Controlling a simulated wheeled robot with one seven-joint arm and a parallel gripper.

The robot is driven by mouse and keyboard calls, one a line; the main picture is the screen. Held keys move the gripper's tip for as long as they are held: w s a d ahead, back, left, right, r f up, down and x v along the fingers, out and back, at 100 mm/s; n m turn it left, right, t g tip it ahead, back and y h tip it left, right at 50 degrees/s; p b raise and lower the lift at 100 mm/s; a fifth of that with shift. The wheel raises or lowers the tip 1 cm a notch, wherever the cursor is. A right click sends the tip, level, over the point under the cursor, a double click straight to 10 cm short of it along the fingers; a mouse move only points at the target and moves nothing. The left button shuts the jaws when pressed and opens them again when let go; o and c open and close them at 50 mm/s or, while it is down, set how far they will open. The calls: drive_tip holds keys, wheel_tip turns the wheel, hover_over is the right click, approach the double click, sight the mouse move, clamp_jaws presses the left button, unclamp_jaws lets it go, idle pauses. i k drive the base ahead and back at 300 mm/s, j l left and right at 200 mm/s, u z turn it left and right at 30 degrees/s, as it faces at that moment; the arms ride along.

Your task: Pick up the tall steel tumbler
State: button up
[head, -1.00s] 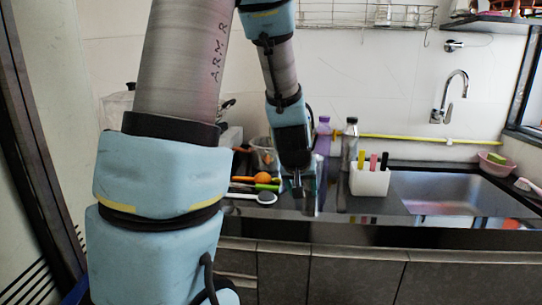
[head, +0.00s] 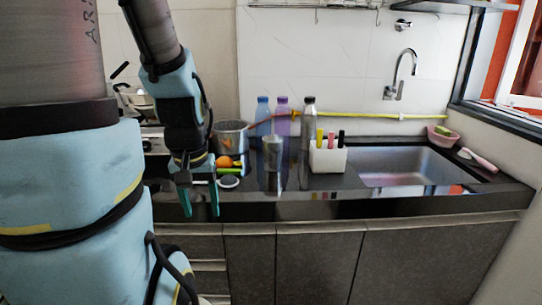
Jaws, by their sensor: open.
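A steel tumbler (head: 272,152) stands upright on the dark counter, left of the white holder and in front of the bottles. My gripper (head: 199,206) hangs to the left of the tumbler, apart from it, with its teal fingers pointing down near the counter's front edge. The fingers are spread and nothing is between them.
A steel pot (head: 230,138), an orange (head: 224,162) and a white-headed utensil (head: 228,182) are by my gripper. Blue (head: 263,115), purple (head: 282,112) and grey (head: 308,122) bottles stand behind.

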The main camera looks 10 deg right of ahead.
sight(272, 145)
drive_tip(key=i+l, duration=0.1)
drive_tip(key=l, duration=0.45)
drive_tip(key=l+u, duration=1)
drive_tip(key=u, duration=0.7)
drive_tip(key=i, duration=0.05)
